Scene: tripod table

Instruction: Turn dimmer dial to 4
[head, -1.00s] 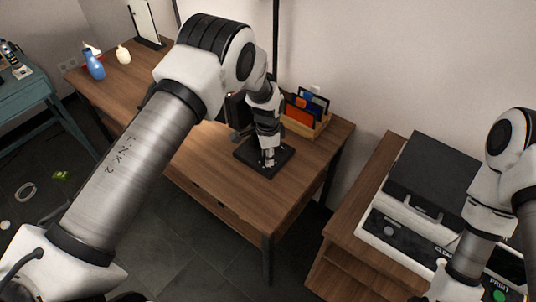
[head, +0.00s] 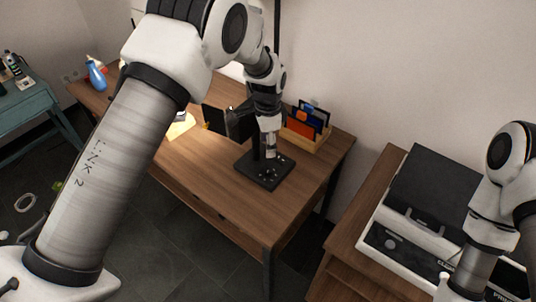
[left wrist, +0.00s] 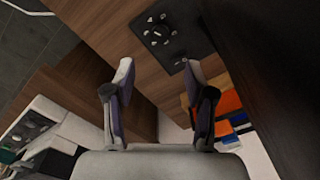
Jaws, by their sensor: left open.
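The black base plate (head: 250,166) stands near the right end of the wooden table, with small round controls on top. In the left wrist view the same plate (left wrist: 178,48) shows a round dial (left wrist: 158,35) with light marks around it; I cannot read its setting. My left gripper (head: 270,153) is above the plate, partly hidden by its own wrist. In the left wrist view its two fingers (left wrist: 158,75) are spread and empty, apart from the dial. My right arm shows at the right, but its gripper is not clearly in view.
A wooden organizer (head: 304,141) with coloured folders stands behind the plate. A dark flat panel (head: 217,120) stands left of my left wrist. A blue bottle (head: 96,75) is at the far left. A cabinet with a black-lidded machine (head: 435,195) is at the right.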

